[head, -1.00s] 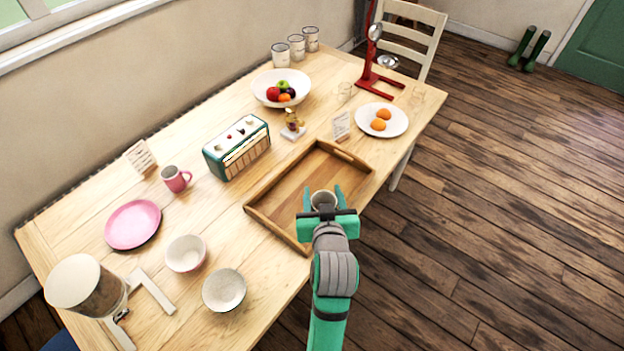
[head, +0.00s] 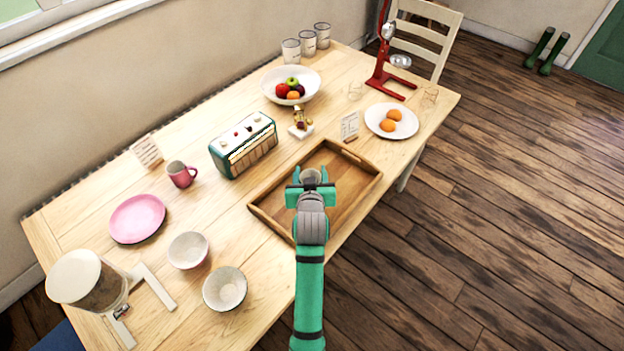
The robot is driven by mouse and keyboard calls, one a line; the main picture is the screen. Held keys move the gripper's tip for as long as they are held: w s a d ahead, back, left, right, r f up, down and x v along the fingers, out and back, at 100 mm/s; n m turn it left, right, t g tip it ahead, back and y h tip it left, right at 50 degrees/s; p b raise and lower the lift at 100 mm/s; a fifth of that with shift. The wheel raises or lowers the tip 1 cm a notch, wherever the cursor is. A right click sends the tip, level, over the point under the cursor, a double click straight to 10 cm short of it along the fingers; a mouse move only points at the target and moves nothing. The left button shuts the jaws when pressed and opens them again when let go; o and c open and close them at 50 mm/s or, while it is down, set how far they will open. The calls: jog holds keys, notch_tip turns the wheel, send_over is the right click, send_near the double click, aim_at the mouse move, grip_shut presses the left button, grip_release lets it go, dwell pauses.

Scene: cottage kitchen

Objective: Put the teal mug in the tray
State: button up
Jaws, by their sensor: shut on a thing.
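The wooden tray (head: 268,215) lies on the table, with raised sides and a handle slot in its far right end. My gripper (head: 311,172) is over the tray's middle, its teal fingers on both sides of a mug (head: 311,178). The gripper is shut on this mug. Only the mug's pale grey opening shows; its outer colour is mostly hidden by the fingers and wrist. I cannot tell whether its base touches the tray floor. The rest of the tray that shows is empty.
A teal radio (head: 243,146) and a small trophy (head: 301,123) stand behind the tray. A card stand (head: 349,127) and a plate (head: 402,124) with oranges are beyond its far right end. Two bowls (head: 188,251) and a pink mug (head: 181,174) are to the left.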

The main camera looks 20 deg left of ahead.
jog(key=shift+w+f, duration=0.55)
jog(key=shift+f, duration=0.1)
notch_tip(320, 180, down, 3)
jog(key=shift+w+d+f, duration=0.1)
jog(key=shift+w, duration=0.05)
jog(key=shift+a, duration=0.25)
jog(key=o, duration=1.2)
jog(key=shift+f, duration=0.1)
jog(key=shift+d, duration=0.1)
